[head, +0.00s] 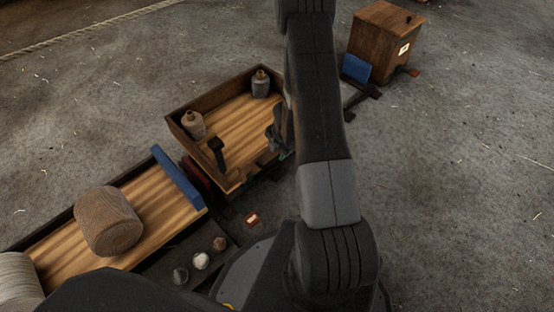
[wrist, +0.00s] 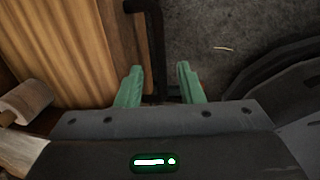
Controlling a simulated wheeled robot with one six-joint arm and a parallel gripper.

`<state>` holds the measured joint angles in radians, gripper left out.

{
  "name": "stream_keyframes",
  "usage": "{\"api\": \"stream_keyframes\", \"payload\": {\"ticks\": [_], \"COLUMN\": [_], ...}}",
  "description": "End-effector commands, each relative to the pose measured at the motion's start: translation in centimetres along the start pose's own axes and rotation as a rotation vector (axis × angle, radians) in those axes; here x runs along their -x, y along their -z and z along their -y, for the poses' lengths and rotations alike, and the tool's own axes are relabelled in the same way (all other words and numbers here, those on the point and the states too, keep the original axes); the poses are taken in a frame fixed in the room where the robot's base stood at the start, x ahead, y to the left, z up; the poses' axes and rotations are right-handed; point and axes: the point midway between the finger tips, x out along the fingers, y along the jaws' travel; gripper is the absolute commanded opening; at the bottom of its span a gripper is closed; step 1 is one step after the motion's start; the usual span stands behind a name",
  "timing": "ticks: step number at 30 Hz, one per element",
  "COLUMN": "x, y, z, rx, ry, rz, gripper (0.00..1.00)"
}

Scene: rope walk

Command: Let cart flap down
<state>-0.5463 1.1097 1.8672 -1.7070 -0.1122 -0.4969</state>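A wooden cart (head: 240,82) with low dark walls and a striped plank floor stands at the middle of the head view. A blue board (head: 178,178) stands upright between it and the plank bed at lower left; I cannot tell whether this is the flap. My gripper (wrist: 160,78) is open in the wrist view, its green fingers apart. A black bent bar (wrist: 157,45) runs down towards the gap between them, beside the planks (wrist: 75,50). Whether the fingers touch it is unclear. In the head view my arm hides most of the gripper.
Two bottles (head: 193,125) (head: 260,84) stand in the cart, with a black post (head: 216,150) near its front. A wooden drum (head: 108,221) lies on the plank bed (head: 155,205). A wooden box (head: 382,38) with a blue panel (head: 356,68) stands at the back. Floor at right is clear.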

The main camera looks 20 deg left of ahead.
Motion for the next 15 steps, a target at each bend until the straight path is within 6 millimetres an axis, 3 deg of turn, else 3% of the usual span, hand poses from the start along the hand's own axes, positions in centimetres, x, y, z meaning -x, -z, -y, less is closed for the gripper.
{"api": "stream_keyframes", "payload": {"ticks": [1, 6, 15], "x": [-1.3, -2.6, -2.8], "y": [0.0, 0.0, 0.0], "z": [0.1, 0.1, 0.0], "rx": [0.000, 0.000, 0.000], "ry": [0.000, 0.000, 0.000], "rz": [0.000, 0.000, 0.000], "gripper": [0.34, 0.34, 0.34]}}
